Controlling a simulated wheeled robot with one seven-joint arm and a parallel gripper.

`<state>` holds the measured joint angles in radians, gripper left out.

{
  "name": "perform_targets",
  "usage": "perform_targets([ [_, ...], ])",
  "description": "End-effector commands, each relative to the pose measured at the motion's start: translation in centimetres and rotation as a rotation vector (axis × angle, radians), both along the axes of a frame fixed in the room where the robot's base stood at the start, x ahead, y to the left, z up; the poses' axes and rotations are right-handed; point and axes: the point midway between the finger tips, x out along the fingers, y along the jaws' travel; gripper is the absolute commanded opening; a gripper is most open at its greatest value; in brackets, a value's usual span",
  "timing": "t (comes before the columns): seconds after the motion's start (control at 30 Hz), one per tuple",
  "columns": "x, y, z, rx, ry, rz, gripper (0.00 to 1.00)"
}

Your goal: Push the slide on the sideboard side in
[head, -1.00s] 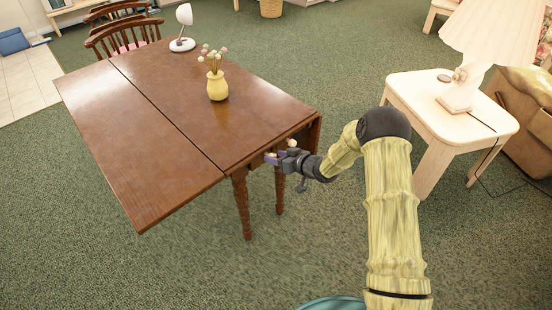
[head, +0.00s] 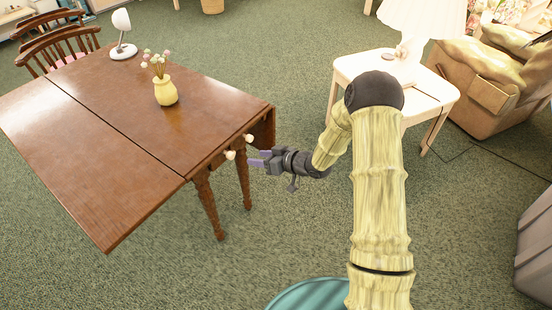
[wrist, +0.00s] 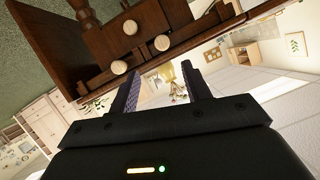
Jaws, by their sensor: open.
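The brown wooden table (head: 110,105) has small pale knobs on its right end, a nearer knob (head: 230,155) and a farther knob (head: 248,138). The wrist view shows three round knobs: an upper knob (wrist: 130,27), a right knob (wrist: 162,43) and a lower knob (wrist: 119,67). How far any slide sticks out is hard to tell. My gripper (head: 258,158) is open and empty, just off this table end, with its fingers toward it. In the wrist view the open fingers (wrist: 165,90) have no knob between them.
A yellow vase (head: 166,91) with flowers and a white lamp (head: 122,38) stand on the table. A cream side table (head: 440,92) stands right of my arm. A pale cabinet (wrist: 45,122) shows in the wrist view. Green carpet in front of the table is clear.

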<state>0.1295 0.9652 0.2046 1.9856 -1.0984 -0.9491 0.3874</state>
Motion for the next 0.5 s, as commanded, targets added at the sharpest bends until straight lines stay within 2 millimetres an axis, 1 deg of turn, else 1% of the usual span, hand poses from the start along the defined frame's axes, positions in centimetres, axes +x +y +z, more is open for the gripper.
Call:
perform_targets([
  [0.03, -0.5, -1.0, 0.5, -0.001, 0.000, -0.004, 0.48],
  [0.2, -2.0, -3.4, 1.7, -0.001, -0.001, -0.004, 0.48],
  [0.33, -2.7, -4.5, 2.1, -0.001, 0.000, -0.003, 0.48],
  [0.5, -2.9, -4.8, 2.3, -0.001, -0.002, 0.001, 0.48],
])
